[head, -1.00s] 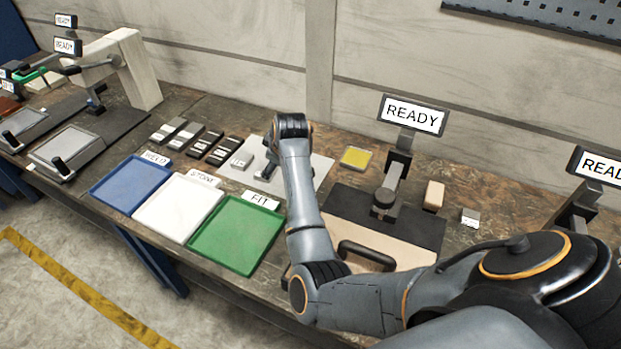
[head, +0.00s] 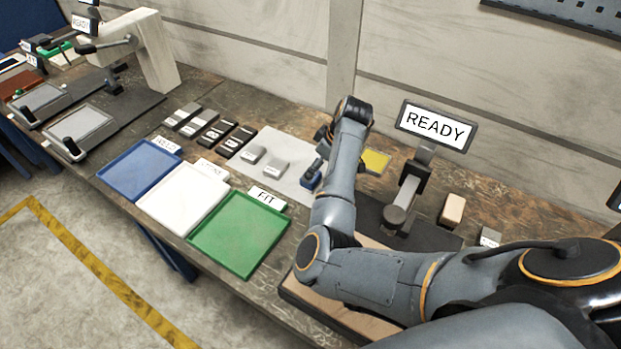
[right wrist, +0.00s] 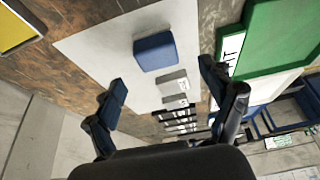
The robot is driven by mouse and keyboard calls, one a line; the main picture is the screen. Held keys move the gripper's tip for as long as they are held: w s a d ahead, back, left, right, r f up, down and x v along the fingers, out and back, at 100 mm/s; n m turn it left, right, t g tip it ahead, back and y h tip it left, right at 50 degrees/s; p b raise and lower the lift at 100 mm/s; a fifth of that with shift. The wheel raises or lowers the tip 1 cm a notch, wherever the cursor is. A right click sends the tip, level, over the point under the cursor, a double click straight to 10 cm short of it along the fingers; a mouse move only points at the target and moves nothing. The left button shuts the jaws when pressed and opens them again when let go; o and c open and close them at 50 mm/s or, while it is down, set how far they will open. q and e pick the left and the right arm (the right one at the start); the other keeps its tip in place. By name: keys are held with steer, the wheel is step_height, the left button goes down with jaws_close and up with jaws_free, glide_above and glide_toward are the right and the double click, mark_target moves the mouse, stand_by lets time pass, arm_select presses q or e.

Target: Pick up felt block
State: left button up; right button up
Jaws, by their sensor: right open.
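A dark blue block, which I take to be the felt block, (head: 312,175) lies on the pale mat (head: 287,150) in the head view. In the right wrist view the blue block (right wrist: 155,52) lies on the same mat, ahead of the fingertips and apart from them. My right gripper (right wrist: 164,80) is open and empty, its two dark fingers spread wide. In the head view my right gripper (head: 322,143) is beside and above the block, mostly hidden by my forearm. My left gripper is in neither view.
Two grey labelled blocks (head: 276,168) lie on the mat. Several labelled blocks (head: 217,129) lie left of it. Blue (head: 112,178), white (head: 152,205) and green (head: 207,243) trays line the front. A yellow square (head: 376,160), tan block (head: 453,208) and READY sign (head: 436,126) stand right.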

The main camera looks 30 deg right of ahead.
steer(key=shift+w+d+f, duration=0.1)
steer(key=shift+w+f, duration=0.15)
steer(key=shift+f, duration=0.35)
steer(key=shift+w+f, duration=0.15)
steer(key=shift+f, duration=0.05)
steer(key=shift+w+f, duration=0.1)
steer(key=shift+f, duration=0.2)
steer(key=p+x, duration=0.1)
steer(key=x, duration=0.2)
steer(key=shift+a+f, duration=0.15)
steer(key=shift+a, duration=0.05)
steer(key=shift+w+f, duration=0.2)
steer(key=shift+f, duration=0.3)
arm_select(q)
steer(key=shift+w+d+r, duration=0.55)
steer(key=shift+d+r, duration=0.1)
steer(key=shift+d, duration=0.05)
arm_select(e)
steer(key=shift+s, duration=0.1)
steer(key=c, duration=0.3)
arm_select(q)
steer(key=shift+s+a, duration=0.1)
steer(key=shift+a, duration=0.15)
arm_select(e)
steer(key=c, duration=1)
